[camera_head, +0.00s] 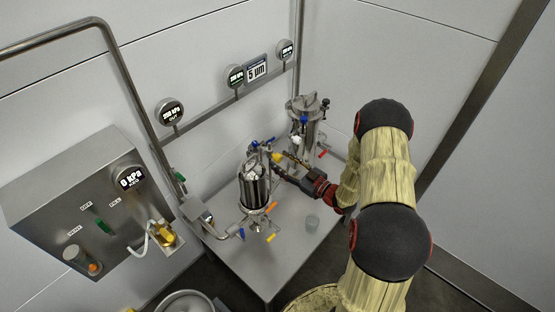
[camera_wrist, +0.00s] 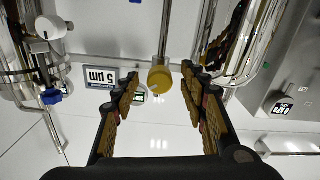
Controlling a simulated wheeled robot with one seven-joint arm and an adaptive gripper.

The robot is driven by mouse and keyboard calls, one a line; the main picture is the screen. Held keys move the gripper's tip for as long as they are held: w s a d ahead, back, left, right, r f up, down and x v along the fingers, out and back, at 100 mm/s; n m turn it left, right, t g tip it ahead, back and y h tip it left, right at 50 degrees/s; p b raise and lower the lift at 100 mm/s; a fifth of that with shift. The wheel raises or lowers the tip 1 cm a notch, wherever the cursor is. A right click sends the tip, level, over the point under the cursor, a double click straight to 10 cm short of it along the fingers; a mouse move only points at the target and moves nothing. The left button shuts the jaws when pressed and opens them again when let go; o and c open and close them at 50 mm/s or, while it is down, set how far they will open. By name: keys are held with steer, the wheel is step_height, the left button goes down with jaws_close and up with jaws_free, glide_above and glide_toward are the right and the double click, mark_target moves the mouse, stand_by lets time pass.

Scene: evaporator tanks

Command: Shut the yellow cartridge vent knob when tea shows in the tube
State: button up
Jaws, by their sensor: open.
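The yellow vent knob (camera_wrist: 160,79) shows in the wrist view at the end of a slim pale tube or stem (camera_wrist: 166,32). It lies between my open fingers, near the tips, with visible space on both sides. In the head view a small yellow part (camera_head: 278,157), apparently the same knob, is at the top right of the shiny cartridge housing (camera_head: 254,187). My gripper (camera_head: 281,170) comes in there from the right; its fingertips also show in the wrist view (camera_wrist: 163,84). I cannot make out tea in a tube or the knob's exact turn.
A second steel housing (camera_head: 304,125) with blue and red handles stands behind. A control box (camera_head: 75,190) is at left.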

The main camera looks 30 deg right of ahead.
steer(key=shift+x, duration=1.4)
steer(key=shift+c, duration=0.8)
jaws_close()
